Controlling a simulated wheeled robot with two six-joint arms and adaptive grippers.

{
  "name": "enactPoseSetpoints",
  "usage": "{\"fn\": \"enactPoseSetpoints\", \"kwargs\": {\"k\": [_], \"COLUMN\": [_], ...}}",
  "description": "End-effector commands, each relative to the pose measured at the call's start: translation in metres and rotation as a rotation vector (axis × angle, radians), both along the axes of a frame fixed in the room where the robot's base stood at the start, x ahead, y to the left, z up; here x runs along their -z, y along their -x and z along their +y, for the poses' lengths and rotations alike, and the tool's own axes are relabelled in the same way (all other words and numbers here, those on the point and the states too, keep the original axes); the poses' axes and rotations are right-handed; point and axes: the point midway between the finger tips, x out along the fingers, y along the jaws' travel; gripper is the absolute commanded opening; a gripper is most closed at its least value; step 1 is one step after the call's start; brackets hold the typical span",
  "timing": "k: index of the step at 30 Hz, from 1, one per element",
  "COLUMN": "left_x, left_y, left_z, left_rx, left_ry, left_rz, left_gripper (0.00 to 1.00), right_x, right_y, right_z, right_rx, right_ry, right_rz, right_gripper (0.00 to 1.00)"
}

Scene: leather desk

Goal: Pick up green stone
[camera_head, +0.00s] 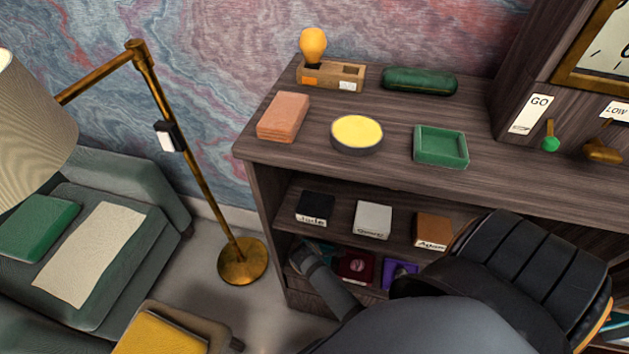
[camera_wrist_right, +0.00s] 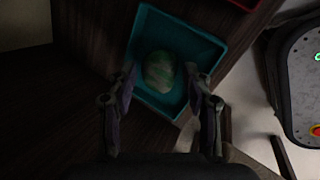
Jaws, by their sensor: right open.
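The green stone (camera_wrist_right: 159,72) is pale green and mottled, and it lies in a teal tray (camera_wrist_right: 205,47) in the right wrist view. My right gripper (camera_wrist_right: 160,85) is open, with one finger on each side of the stone in that view. I cannot tell whether the fingers touch it. In the head view the teal tray (camera_head: 318,246) shows only as a sliver on the lower shelf, behind my right arm, and the stone is hidden there. My left gripper is not in view.
The upper shelf holds labelled black (camera_head: 314,209), white (camera_head: 373,220) and brown (camera_head: 433,231) boxes. A dark red tray (camera_head: 355,267) and a purple tray (camera_head: 400,274) stand beside the teal one. A brass lamp pole (camera_head: 196,165) stands left of the cabinet.

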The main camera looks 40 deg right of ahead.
Motion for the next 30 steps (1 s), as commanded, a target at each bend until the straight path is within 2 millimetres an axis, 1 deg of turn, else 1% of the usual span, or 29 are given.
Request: {"fn": "enactPoseSetpoints", "kwargs": {"k": [1,7,8,15,18,25,30], "left_x": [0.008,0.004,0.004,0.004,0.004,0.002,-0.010], "left_y": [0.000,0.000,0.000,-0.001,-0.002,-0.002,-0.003], "left_z": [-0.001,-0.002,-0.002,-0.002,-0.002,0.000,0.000], "left_rx": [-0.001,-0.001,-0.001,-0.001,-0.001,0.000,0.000], "left_ry": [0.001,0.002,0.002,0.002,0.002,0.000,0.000], "left_rz": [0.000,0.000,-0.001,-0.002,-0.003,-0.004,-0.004], "left_gripper": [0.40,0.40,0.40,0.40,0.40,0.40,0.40], "right_x": [0.006,0.002,0.002,0.002,0.002,0.001,-0.010], "right_y": [-0.001,-0.001,-0.001,-0.001,-0.001,-0.001,-0.002], "right_z": [-0.001,-0.001,-0.001,-0.001,-0.001,-0.001,-0.002], "right_rx": [0.000,0.000,0.000,0.001,0.000,0.000,0.000], "right_ry": [-0.001,-0.001,-0.001,-0.002,-0.001,-0.001,-0.001], "right_rz": [-0.002,-0.001,-0.001,0.000,-0.001,-0.001,-0.001], "right_gripper": [0.51,0.51,0.48,0.15,0.04,0.04,0.04]}}
